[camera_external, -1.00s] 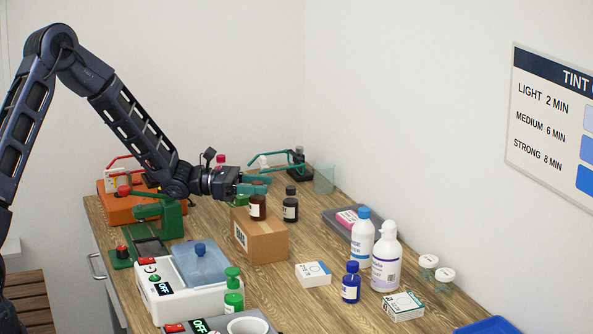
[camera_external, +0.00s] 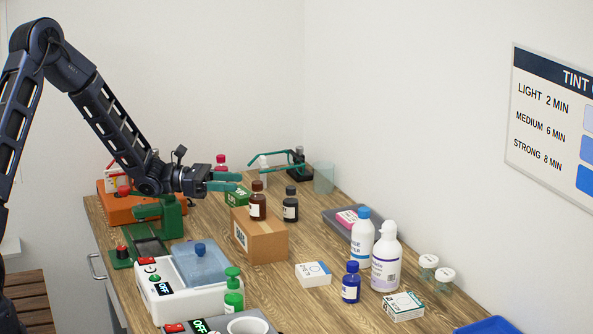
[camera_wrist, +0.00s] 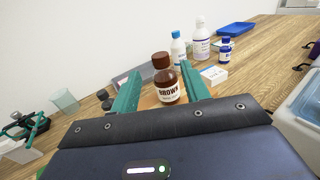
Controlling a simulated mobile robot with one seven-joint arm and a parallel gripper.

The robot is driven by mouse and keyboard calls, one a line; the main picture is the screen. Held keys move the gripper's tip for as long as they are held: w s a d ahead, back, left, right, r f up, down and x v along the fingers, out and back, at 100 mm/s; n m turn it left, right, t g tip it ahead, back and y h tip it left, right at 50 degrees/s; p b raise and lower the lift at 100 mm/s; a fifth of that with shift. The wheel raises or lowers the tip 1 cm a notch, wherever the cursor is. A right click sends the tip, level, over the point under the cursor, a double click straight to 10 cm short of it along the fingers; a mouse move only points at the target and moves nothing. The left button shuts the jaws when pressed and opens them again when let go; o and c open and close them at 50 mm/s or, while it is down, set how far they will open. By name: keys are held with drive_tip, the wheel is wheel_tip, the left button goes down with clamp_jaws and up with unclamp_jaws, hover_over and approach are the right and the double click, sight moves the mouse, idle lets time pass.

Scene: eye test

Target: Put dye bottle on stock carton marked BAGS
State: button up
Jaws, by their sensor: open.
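The brown dye bottle (camera_external: 258,207), labelled BROWN in the wrist view (camera_wrist: 167,91), stands upright on top of the stock carton marked BAGS (camera_external: 265,244). A little of the carton's tan top shows around the bottle in the wrist view (camera_wrist: 147,102). My gripper (camera_external: 238,181) is open and empty, to the left of the bottle and about level with its cap or slightly higher. In the wrist view its two green fingers point toward the bottle, which stands beyond the fingertips, apart from them.
A green-framed stand (camera_external: 160,212) is below my wrist. White bottles (camera_external: 362,238), a blue bottle (camera_external: 351,284) and small boxes (camera_external: 313,274) stand to the front right.

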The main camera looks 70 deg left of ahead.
drive_tip(key=s+d+r+m+g, duration=0.55)
drive_tip(key=s+d+m, duration=0.3)
drive_tip(key=d, duration=0.45)
drive_tip(key=s+d+r+m+g, duration=0.55)
drive_tip(key=s+d+m, duration=0.25)
drive_tip(key=s+d, duration=0.3)
drive_tip(key=s+r+m+y, duration=0.2)
drive_tip(key=s+m+y, duration=0.2)
drive_tip(key=s, duration=0.8)
drive_tip(key=s+r+m+y, duration=0.3)
drive_tip(key=s+m+y, duration=0.2)
drive_tip(key=s+m, duration=0.4)
drive_tip(key=s, duration=0.4)
drive_tip(key=shift+s+a+r+y, duration=0.15)
drive_tip(key=shift+r+y, duration=0.1)
drive_tip(key=shift+y, duration=0.05)
